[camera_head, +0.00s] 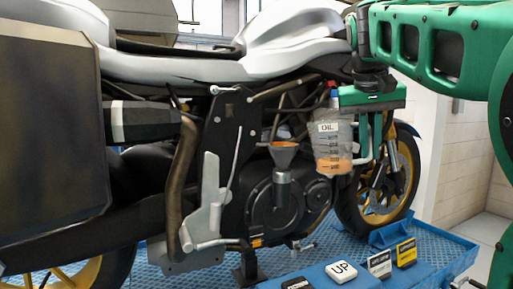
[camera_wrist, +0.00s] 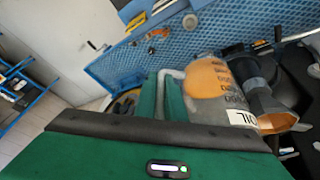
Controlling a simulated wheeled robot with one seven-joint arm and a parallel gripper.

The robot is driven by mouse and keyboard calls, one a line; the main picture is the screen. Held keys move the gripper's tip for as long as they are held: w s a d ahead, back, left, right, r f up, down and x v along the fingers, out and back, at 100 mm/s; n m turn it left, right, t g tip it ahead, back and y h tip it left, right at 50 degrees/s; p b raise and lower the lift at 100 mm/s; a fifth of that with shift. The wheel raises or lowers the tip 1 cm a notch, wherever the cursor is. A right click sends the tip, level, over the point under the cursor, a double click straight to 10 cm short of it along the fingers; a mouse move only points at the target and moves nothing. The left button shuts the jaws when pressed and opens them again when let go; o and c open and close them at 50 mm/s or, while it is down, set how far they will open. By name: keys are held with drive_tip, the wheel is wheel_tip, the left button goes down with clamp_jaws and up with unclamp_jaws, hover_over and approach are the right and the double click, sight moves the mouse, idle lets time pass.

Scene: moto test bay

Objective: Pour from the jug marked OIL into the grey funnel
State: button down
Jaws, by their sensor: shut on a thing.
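The translucent jug marked OIL (camera_head: 331,143) hangs nearly upright in the head view, with orange liquid in its bottom. My gripper (camera_head: 369,150) is shut on the jug's handle side, to the right of its body. In the wrist view the jug (camera_wrist: 212,92) is beside my gripper's green fingers (camera_wrist: 168,98), with its pale handle at them. The grey funnel (camera_head: 283,156), orange-brown inside, stands upright on a grey neck at the engine. It is left of the jug and a little lower, apart from it in the head view. The funnel (camera_wrist: 270,112) also shows right of the jug in the wrist view.
The motorcycle (camera_head: 190,70) fills the left and middle. It stands on a blue platform (camera_head: 440,247). White-tiled floor and wall are at the right.

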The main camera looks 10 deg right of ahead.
drive_tip(key=shift+s+d+f+t+y, duration=0.3)
drive_tip(key=shift+f+t+y, duration=0.2)
drive_tip(key=shift+f+y, duration=0.1)
idle(0.4)
drive_tip(key=shift+s+d+r, duration=1.35)
drive_tip(key=shift+d+r, duration=0.15)
drive_tip(key=shift+r, duration=0.05)
idle(0.5)
